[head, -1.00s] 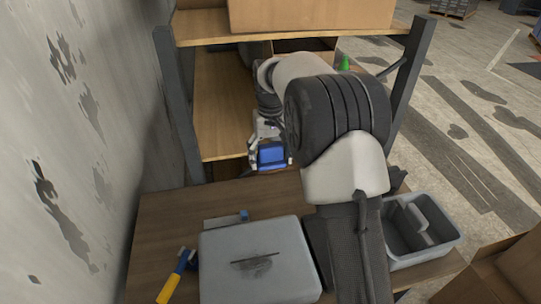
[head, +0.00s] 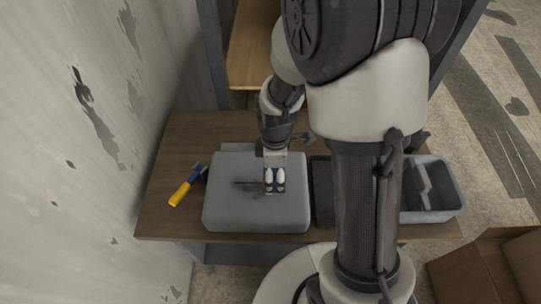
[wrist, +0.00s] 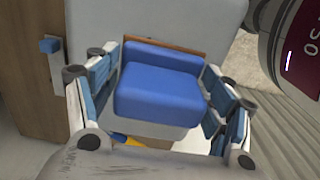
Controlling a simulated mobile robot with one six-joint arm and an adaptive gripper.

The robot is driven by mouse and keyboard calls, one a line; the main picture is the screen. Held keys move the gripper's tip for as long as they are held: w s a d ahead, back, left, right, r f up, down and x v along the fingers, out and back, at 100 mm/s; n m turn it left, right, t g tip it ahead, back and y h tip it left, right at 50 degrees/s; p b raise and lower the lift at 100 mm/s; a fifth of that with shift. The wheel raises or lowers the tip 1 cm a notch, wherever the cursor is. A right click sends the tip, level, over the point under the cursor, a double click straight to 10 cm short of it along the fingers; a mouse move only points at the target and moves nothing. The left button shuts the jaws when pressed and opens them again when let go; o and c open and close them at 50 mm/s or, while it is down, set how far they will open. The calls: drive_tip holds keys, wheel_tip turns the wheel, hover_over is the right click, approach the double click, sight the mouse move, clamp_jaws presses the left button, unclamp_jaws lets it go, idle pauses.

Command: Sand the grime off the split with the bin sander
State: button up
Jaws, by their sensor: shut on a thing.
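My gripper (head: 274,180) is shut on a blue sander (wrist: 158,88), a block with a pale lower part, seen between the fingers in the wrist view. In the head view the gripper hangs over the grey case (head: 222,212), pointing down near the middle of its top. The split (head: 243,183) is a thin dark slit in that top. Its left part shows with a faint dark smudge; the gripper hides the right part. I cannot tell whether the sander touches the case.
A yellow-and-blue tool (head: 183,187) lies left of the case on the wooden bench (head: 165,220). A grey open bin (head: 447,208) with a light piece inside stands at the right. A wall is close on the left; a cardboard box (head: 490,270) is at lower right.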

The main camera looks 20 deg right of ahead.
drive_tip(key=shift+f+b, duration=0.5)
drive_tip(key=f+b, duration=0.1)
drive_tip(key=a+f+b, duration=0.1)
drive_tip(key=f, duration=0.1)
drive_tip(key=shift+w+f+b, duration=0.15)
drive_tip(key=shift+f+b, duration=0.05)
drive_tip(key=shift+b, duration=0.15)
drive_tip(key=w+a, duration=0.1)
drive_tip(key=a, duration=0.3)
drive_tip(key=w+a, duration=0.1)
drive_tip(key=a, duration=0.3)
drive_tip(key=w+a, duration=0.2)
drive_tip(key=a, duration=0.2)
drive_tip(key=shift+a+r+p, duration=0.15)
drive_tip(key=shift+r+p, duration=0.05)
drive_tip(key=shift+p, duration=0.15)
drive_tip(key=o, duration=1)
drive_tip(key=shift+c, duration=0.2)
drive_tip(key=c, duration=1)
